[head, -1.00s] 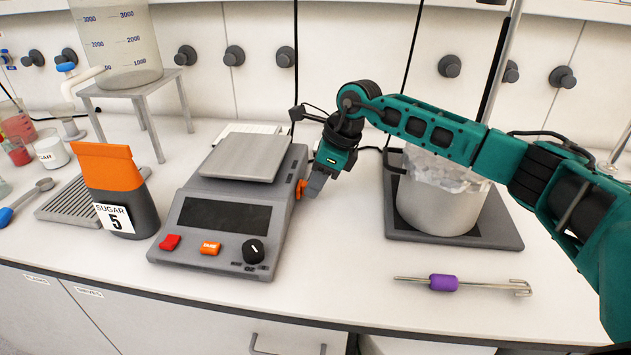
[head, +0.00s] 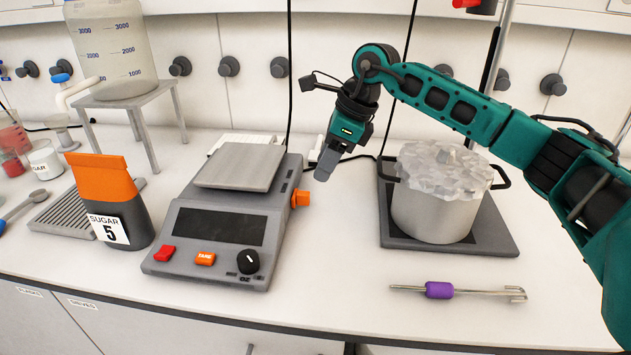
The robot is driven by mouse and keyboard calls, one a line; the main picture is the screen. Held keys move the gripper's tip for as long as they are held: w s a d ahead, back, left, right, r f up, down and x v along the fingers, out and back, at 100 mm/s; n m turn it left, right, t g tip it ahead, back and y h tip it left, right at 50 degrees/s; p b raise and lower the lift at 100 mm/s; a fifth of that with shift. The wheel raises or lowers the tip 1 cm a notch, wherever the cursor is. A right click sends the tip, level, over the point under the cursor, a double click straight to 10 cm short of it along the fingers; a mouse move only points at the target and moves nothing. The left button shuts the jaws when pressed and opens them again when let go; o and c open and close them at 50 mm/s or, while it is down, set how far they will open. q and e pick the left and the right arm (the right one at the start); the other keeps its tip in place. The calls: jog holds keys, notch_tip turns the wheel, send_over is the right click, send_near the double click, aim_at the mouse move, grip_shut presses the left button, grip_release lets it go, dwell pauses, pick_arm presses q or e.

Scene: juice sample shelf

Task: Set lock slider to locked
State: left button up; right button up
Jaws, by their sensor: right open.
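A grey scale (head: 228,215) stands in the middle of the bench with a dark, blank display. On its right side an orange slider (head: 300,197) sticks out, probably the lock slider; I cannot read any mark that tells its position. On the front are a red button (head: 165,253), an orange TARE button (head: 205,258) and a black knob (head: 248,262). My right gripper (head: 326,165) points down, to the right of and above the orange slider, clear of it. It holds nothing that I can see. My left gripper is not in view.
A pot of ice (head: 437,215) stands on a dark plate to the right. A purple-handled tool (head: 438,290) lies in front of it. A sugar pouch (head: 108,205) and a metal stand (head: 135,97) are left of the scale. The bench between scale and pot is clear.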

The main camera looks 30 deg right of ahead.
jog(key=shift+v, duration=2.35)
jog(key=shift+s+f, duration=0.1)
